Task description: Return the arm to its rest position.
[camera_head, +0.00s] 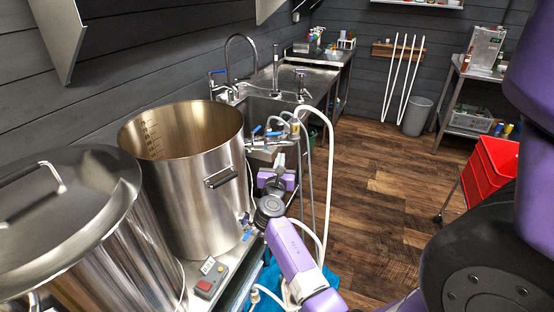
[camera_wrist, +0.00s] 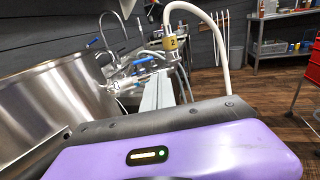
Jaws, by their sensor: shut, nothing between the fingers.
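My arm, purple and grey, reaches forward from the bottom of the head view, alongside the open steel kettle (camera_head: 190,190). My gripper (camera_head: 279,159) is at its far end, near the valves and white hose right of the kettle. In the wrist view my gripper (camera_wrist: 159,88) shows as pale grey fingers beyond a purple housing. The fingers are together and empty. Whether they touch the hose fitting behind them is unclear.
A lidded kettle (camera_head: 75,220) stands at left. A white hose (camera_head: 328,165) loops close to my gripper; its tagged fitting (camera_wrist: 170,43) shows in the wrist view. A sink (camera_head: 265,108) lies beyond. A red crate (camera_head: 492,170) is at right. The wooden floor (camera_head: 385,190) between is clear.

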